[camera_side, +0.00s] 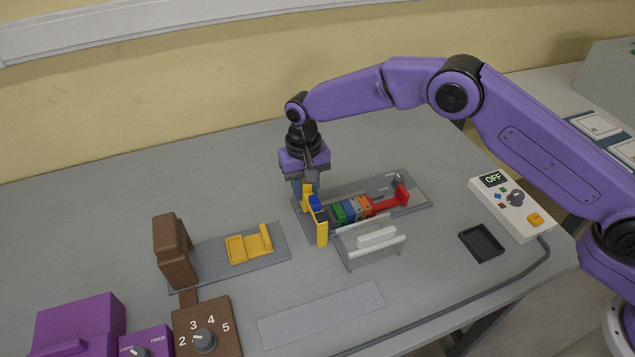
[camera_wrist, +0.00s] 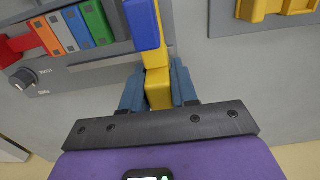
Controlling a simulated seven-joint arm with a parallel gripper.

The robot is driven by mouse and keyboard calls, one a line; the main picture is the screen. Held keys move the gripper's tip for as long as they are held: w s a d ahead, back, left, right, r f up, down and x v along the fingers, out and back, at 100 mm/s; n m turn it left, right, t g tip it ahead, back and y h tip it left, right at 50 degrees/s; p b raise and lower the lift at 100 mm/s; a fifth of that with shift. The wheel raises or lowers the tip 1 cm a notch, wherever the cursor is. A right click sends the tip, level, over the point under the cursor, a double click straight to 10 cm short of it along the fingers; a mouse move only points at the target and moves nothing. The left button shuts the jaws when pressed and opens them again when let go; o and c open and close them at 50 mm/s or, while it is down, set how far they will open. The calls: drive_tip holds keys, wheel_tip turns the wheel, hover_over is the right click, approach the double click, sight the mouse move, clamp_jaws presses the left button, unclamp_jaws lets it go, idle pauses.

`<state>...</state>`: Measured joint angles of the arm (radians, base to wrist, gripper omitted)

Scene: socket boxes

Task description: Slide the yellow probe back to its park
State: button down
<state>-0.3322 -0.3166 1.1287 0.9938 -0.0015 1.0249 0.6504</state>
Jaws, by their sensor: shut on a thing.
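The yellow probe (camera_side: 321,233) stands at the left end of the row of socket boxes on the grey rail plate (camera_side: 416,202). My gripper (camera_side: 305,190) comes down from above and is shut on its yellow upright part. In the wrist view the blue fingers (camera_wrist: 158,90) clasp the yellow probe (camera_wrist: 158,86) from both sides. A blue block (camera_side: 315,202) sits right against the probe; in the wrist view it also shows (camera_wrist: 142,22) in front of the yellow. I cannot tell whether they touch.
Green, blue, grey and orange boxes (camera_side: 352,209) line the rail, with a red piece (camera_side: 390,200) at right. A white rack (camera_side: 375,240) stands in front. A yellow cradle (camera_side: 249,247) lies on a grey plate at left, beside a brown block (camera_side: 172,248). A control box (camera_side: 511,205) reads OFF.

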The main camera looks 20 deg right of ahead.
drive_tip(key=shift+a+r, duration=0.1)
drive_tip(key=shift+a, duration=0.25)
drive_tip(key=c, duration=1)
unclamp_jaws()
drive_tip(key=shift+o, duration=0.2)
drive_tip(key=shift+d, duration=0.1)
drive_tip(key=shift+r, duration=0.15)
wheel_tip(320, 180, up, 17)
